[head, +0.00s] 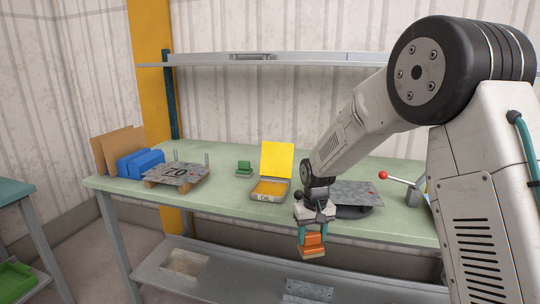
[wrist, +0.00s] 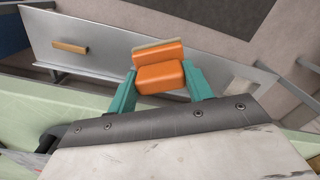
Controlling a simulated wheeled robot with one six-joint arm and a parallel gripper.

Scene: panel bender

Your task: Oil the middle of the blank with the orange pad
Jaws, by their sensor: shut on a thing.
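The orange pad (head: 312,240) has a pale tan face pointing down. My gripper (head: 312,233) is shut on it, with a teal finger on each side. The pad hangs in front of the bench's front edge, apart from any surface. It also shows in the wrist view (wrist: 160,77) between the fingers. A grey metal blank (head: 358,193) with a small red mark lies on a dark round base behind my gripper; my arm hides its left part. Another grey sheet (head: 182,174) with dark markings rests on wooden blocks at the left.
An open tray (head: 268,197) with an orange-yellow inside and a raised yellow lid (head: 277,161) stands left of my gripper. A red-knobbed lever (head: 384,175) stands right of the blank. Blue blocks (head: 140,163) and a green pad-like item (head: 244,167) are also on the bench (head: 225,205).

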